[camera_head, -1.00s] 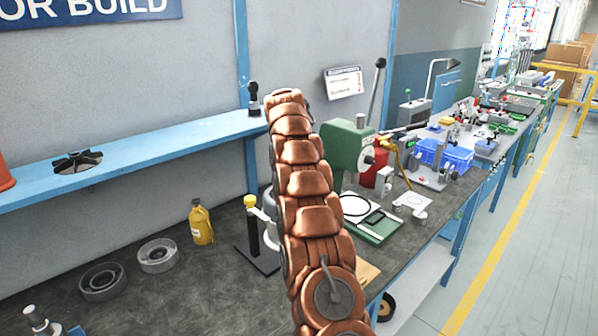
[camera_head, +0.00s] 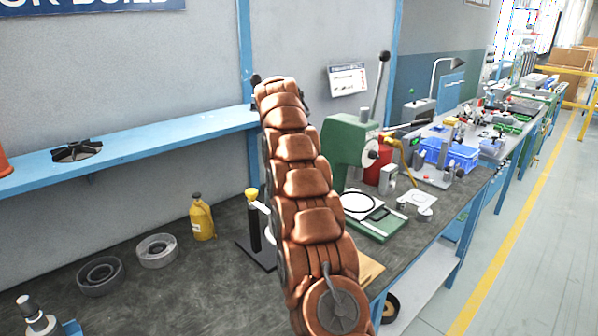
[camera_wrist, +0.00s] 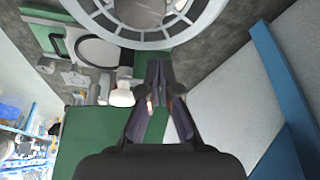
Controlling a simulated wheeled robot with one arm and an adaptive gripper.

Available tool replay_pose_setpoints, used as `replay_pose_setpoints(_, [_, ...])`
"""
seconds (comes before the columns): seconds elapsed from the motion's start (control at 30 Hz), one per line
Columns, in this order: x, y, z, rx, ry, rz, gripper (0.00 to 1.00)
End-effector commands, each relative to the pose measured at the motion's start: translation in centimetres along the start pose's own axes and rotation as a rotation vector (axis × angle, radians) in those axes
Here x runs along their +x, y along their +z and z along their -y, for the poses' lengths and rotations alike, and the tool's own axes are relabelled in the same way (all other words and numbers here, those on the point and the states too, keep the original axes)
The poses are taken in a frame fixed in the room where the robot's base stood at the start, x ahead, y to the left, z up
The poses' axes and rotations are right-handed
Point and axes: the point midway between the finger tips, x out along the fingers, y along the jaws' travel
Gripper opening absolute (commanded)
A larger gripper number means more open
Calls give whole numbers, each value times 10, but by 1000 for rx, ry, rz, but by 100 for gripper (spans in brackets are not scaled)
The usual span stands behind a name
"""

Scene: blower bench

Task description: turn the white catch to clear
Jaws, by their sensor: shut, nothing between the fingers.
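My gripper (camera_wrist: 158,82) shows in the wrist view with its two dark fingers together and nothing between them. A small white piece (camera_wrist: 121,97), which looks like the catch, is just left of the fingers, with a gap in the picture. A large round grey slotted housing (camera_wrist: 168,42) lies beyond the fingertips. In the head view my arm hides the gripper and most of the housing. A white piece (camera_head: 262,207) shows there beside a black post with a yellow top (camera_head: 253,222); I cannot tell whether it is the same piece.
A green press (camera_head: 345,145) stands right of my arm, with a green tray (camera_head: 378,228) in front. A yellow bottle (camera_head: 202,220) and two grey rings, one of them light grey (camera_head: 157,251), are on the left. A blue shelf (camera_head: 130,145) runs along the wall.

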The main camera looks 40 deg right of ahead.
Motion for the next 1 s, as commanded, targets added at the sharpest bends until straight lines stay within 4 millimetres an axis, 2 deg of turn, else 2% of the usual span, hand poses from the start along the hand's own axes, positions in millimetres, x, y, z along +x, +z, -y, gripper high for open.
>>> replay_pose_setpoints(0.53, [-39, -1, 6, 0, -2, -1, 0])
replay_pose_setpoints(1.0, [-82, -3, 10, -2, -1, 0, 0])
